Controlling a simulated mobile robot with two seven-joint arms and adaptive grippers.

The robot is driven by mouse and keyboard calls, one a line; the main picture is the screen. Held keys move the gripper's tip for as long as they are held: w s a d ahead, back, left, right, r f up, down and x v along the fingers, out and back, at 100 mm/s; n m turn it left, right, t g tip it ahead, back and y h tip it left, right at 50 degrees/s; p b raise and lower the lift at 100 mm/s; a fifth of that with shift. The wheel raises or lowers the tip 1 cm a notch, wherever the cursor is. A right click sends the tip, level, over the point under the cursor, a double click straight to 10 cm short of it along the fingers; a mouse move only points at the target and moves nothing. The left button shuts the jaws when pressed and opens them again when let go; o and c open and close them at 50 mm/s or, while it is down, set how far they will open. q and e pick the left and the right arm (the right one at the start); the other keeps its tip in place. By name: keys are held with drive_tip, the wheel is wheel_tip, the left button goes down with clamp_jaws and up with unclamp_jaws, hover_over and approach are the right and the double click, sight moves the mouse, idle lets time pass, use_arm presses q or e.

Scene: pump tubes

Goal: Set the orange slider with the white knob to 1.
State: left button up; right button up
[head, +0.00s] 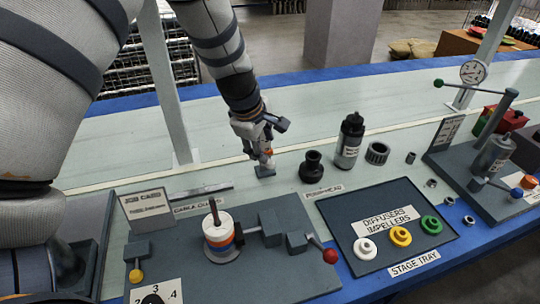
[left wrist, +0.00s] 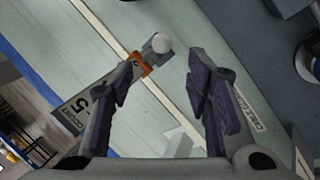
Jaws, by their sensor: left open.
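The orange slider (left wrist: 143,63) sits on a grey scale bar (left wrist: 80,112) in the left wrist view, near the bar's far end. Its white knob (left wrist: 163,42) sticks out beside a dark end block. The bar reads "COUNT" and a 5; the left finger covers the marks nearer the slider. My left gripper (left wrist: 165,85) is open, with nothing between its fingers. My right gripper is not in view.
A pump fixture with a red-knobbed lever (head: 330,256) stands in front. The stage tray (head: 372,276) holds white, yellow and green rings. A black pump head (head: 312,168) and a bottle (head: 349,142) stand right of my left gripper. A grey post (head: 165,80) rises behind.

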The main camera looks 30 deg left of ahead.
sight(270, 162)
use_arm(q)
drive_tip(key=x, duration=0.3)
drive_tip(key=b+x, duration=0.1)
drive_tip(key=x, duration=0.4)
drive_tip(key=shift+s+f, duration=0.15)
drive_tip(key=shift+f, duration=0.35)
drive_tip(key=shift+w+f, duration=0.3)
drive_tip(key=shift+f, duration=0.05)
clamp_jaws()
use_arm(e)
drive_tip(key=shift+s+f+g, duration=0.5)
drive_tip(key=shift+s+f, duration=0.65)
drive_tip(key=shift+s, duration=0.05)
